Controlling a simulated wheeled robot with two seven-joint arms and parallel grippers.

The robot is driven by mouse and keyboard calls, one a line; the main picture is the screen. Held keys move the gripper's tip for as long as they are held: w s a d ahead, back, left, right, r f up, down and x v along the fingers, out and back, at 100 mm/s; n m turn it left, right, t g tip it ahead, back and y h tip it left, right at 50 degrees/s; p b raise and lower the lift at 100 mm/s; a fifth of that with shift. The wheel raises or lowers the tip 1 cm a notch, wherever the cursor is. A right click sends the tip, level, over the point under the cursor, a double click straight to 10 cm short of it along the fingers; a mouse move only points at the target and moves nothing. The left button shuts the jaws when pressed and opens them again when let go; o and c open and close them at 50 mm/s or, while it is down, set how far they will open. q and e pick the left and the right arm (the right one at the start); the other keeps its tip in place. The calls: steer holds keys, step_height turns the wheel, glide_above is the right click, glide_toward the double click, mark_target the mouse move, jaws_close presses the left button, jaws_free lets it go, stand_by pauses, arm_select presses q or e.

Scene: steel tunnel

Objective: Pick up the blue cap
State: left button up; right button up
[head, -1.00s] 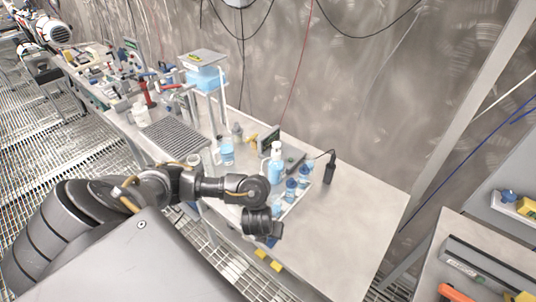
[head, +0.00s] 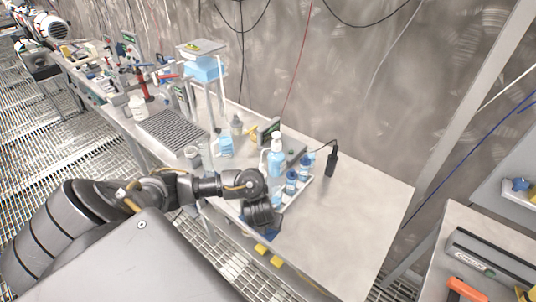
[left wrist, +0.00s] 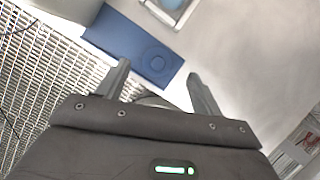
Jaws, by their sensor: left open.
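The blue cap (left wrist: 155,60) shows in the left wrist view as a round blue shape on a flat blue strip (left wrist: 112,35). The strip lies by the table's front edge. My left gripper's two fingers (left wrist: 158,84) are open and empty, spread on either side below the cap in the picture. The cap looks apart from both fingers. In the head view my left gripper (head: 262,218) is over the table's front edge and hides the cap; only a bit of blue shows beneath it. My right gripper is not in view.
A tray (head: 300,193) with a pump bottle (head: 276,158) and small blue-capped bottles (head: 291,182) stands just behind my left gripper. A dark handheld device (head: 331,160) stands to its right. The table's right part (head: 350,220) is clear. Grating floor lies beyond the front edge.

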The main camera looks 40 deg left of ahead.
arm_select(q)
steer(key=b+x, duration=0.2)
steer(key=x, duration=0.2)
steer(key=shift+a+f, duration=0.25)
steer(key=shift+f, duration=0.05)
steer(key=shift+w+r, duration=0.1)
steer(key=shift+c, duration=0.2)
steer(key=c, duration=1)
